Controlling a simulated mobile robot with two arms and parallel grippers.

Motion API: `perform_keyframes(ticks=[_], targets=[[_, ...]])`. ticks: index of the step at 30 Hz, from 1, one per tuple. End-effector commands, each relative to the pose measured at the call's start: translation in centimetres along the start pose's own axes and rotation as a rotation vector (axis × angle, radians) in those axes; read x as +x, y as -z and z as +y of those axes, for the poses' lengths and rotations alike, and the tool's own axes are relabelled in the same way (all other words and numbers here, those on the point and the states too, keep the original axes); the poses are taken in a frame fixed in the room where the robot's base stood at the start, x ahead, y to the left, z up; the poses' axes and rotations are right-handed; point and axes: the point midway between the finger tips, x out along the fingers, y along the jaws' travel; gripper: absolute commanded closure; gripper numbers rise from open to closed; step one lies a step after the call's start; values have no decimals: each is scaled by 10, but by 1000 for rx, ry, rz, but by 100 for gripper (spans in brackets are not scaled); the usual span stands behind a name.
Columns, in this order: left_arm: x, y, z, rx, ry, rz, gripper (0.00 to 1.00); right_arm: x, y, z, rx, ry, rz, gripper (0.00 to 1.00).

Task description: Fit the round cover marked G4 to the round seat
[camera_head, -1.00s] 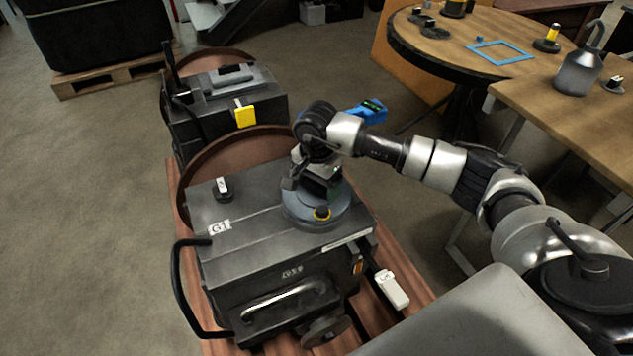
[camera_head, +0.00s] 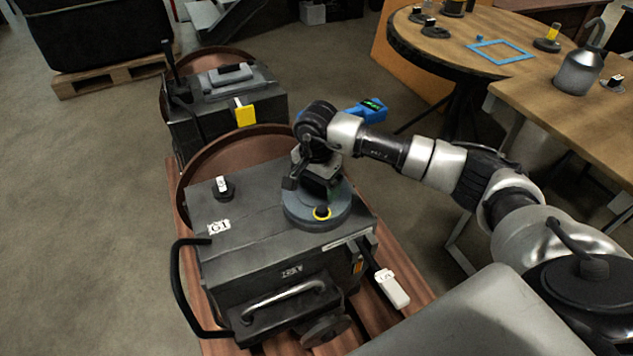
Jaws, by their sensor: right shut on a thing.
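A round grey disc (camera_head: 333,216), which looks like the cover, is on the top right of the dark engine block (camera_head: 250,237). The fingertips and the held part are hidden by the gripper's own body. I cannot read a G4 mark on the disc. The seat is not visible; I cannot tell whether the disc is flush on it. My left gripper is out of view.
A black and white knob (camera_head: 223,187) and a label reading G1 (camera_head: 219,227) are on the block's top. A second engine block (camera_head: 222,108) with a yellow tag stands behind. The round table (camera_head: 440,52) at the upper right holds small parts and a blue frame (camera_head: 500,52).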

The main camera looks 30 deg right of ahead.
Motion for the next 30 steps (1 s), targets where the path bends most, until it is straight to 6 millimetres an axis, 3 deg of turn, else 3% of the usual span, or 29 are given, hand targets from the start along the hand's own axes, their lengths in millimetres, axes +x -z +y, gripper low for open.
perform_keyframes(ticks=[7, 8, 10, 20, 30], targets=[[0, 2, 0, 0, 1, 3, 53, -1, 0, -1, 0, 3, 0, 48], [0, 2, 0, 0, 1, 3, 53, -1, 0, -1, 0, 3, 0, 12], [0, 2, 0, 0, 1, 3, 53, -1, 0, 0, 0, 2, 0, 1], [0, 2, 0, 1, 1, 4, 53, -6, 0, 0, 0, 0, 1, 0], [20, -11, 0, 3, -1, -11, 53, -71, 0, -1, -1, 5, 2, 0]])
